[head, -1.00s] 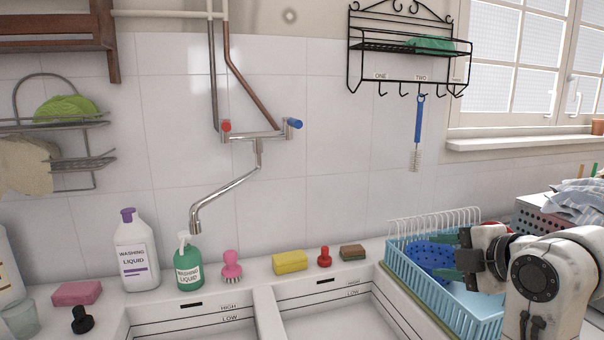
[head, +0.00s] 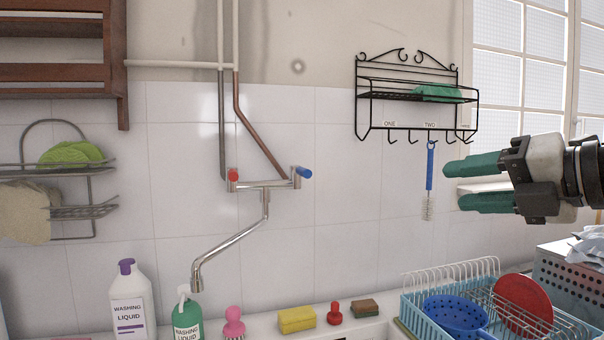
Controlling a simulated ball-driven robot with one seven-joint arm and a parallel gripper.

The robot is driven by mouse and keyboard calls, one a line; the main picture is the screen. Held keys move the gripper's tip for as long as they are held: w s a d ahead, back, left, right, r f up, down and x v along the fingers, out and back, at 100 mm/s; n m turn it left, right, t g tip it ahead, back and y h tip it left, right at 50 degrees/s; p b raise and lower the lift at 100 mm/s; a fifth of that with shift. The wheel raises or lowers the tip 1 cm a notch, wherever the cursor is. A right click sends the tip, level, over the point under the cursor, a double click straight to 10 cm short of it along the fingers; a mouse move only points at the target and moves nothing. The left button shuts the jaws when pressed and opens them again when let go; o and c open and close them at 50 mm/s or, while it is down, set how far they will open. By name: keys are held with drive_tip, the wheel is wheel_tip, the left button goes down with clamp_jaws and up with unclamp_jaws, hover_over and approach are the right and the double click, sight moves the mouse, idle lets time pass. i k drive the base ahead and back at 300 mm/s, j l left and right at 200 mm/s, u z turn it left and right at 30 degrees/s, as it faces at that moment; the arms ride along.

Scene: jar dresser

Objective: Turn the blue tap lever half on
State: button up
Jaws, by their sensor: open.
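The blue tap lever (head: 305,173) sticks out at the right end of the wall-mounted metal tap (head: 264,186). A red lever (head: 234,175) is at the tap's left end. The spout (head: 230,244) slopes down to the left. My gripper (head: 466,182) is at the right, with its two green fingers pointing left and apart. It is empty. It is well to the right of the blue lever, at about the same height in the picture, and touches nothing that I can see.
A black wire rack (head: 415,95) hangs on the wall, with a blue-handled brush (head: 430,170) between the tap and my gripper. A blue dish rack (head: 415,312) with a colander (head: 455,314) and red plate (head: 524,305) stands below. The tiled wall around the lever is clear.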

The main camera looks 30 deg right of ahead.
sight(306, 172)
drive_tip(key=i+j, duration=0.1)
drive_tip(key=i, duration=0.9)
